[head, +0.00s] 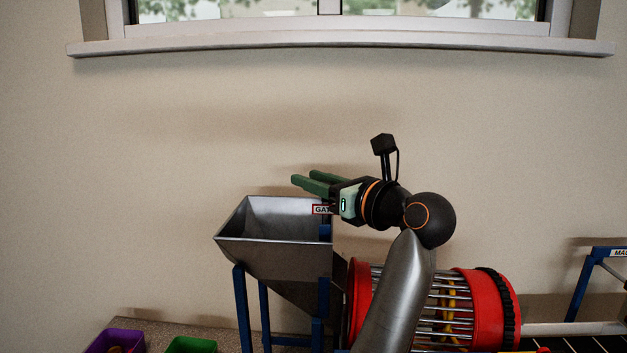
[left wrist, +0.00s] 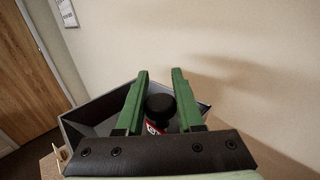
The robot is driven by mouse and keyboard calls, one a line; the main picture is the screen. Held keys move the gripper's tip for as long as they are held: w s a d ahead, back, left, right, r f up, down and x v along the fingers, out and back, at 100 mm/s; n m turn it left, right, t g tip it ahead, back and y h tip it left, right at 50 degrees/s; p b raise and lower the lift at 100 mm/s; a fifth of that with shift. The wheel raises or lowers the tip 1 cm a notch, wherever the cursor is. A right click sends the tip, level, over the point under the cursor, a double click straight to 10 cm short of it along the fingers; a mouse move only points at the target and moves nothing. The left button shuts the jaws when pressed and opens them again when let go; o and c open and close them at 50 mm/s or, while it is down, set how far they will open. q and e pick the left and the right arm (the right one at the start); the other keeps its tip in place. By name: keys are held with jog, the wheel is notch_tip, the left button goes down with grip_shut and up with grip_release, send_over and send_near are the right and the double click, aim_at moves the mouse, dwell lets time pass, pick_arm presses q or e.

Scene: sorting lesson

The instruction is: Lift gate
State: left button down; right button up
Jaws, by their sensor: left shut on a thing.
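A grey metal hopper (head: 272,232) stands on blue legs, with a "GATE" sign (head: 321,209) at its upper right edge. My left gripper (head: 305,180), with green fingers, is above the hopper's right rim at the sign and points left. In the left wrist view, a black round knob (left wrist: 160,108), the gate's handle, sits between the fingers of my left gripper (left wrist: 161,88). The gripper is shut on it. Part of the red sign shows just below the knob. The gate's plate is hidden, and I cannot tell how high it stands. My right gripper is not in view.
A red drum with metal bars (head: 487,297) lies right of the hopper, partly behind my arm. A purple bin (head: 118,338) and a green bin (head: 191,345) are at the lower left. A blue frame (head: 582,285) stands far right. The wall above is clear up to the window sill.

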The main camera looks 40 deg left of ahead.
pick_arm(q)
jog(key=shift+r, duration=0.1)
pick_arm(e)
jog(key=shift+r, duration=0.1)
pick_arm(q)
notch_tip(320, 180, up, 8)
jog(key=p, duration=0.4)
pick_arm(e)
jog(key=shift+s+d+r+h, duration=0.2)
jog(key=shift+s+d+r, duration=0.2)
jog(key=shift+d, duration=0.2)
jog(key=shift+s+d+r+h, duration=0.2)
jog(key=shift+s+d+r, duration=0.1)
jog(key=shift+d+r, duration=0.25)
pick_arm(q)
jog(key=c, duration=0.9)
grip_release()
jog(key=o, duration=0.4)
jog(key=shift+f, duration=0.25)
jog(key=shift+c, duration=0.2)
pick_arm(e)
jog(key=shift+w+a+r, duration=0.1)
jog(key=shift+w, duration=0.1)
